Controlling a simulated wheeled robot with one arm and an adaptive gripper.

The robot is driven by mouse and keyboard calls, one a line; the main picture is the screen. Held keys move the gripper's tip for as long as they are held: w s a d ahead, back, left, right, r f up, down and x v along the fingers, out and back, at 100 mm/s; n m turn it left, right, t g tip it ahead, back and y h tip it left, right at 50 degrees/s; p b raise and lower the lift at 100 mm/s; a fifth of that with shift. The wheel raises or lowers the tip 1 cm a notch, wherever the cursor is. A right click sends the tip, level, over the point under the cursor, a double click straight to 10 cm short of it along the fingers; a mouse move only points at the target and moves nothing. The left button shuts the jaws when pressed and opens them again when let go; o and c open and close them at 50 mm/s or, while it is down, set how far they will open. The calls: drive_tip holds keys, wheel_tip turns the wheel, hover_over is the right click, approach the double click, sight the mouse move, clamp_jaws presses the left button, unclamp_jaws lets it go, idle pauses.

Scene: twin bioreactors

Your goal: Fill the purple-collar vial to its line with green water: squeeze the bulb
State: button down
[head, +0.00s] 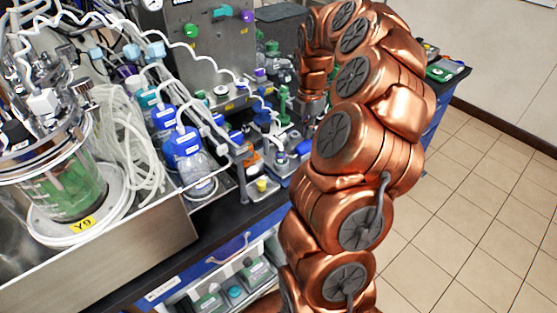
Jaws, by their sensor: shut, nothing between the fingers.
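My copper arm (365,150) rises at the right and bends over at the top. Its end points down over the bench, where my gripper (310,112) is small and partly hidden among the bench items; it looks shut and empty. A glass vessel with green liquid (65,190) stands at the left, with a yellow tag marked Y9 on it. A small purple spot (260,72) shows on the bench near the steel cabinet; I cannot tell whether it is a vial collar. I cannot make out the bulb or the fill line.
Blue-capped bottles (186,146) with white tubes stand beside coiled clear tubing (125,140). A steel cabinet (195,45) with coloured knobs is behind. Small green and blue fittings crowd the bench around my gripper. The tiled floor (480,200) at the right is clear.

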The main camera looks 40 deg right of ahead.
drive_tip(key=shift+r+p, duration=1.1)
drive_tip(key=shift+r, duration=1.4)
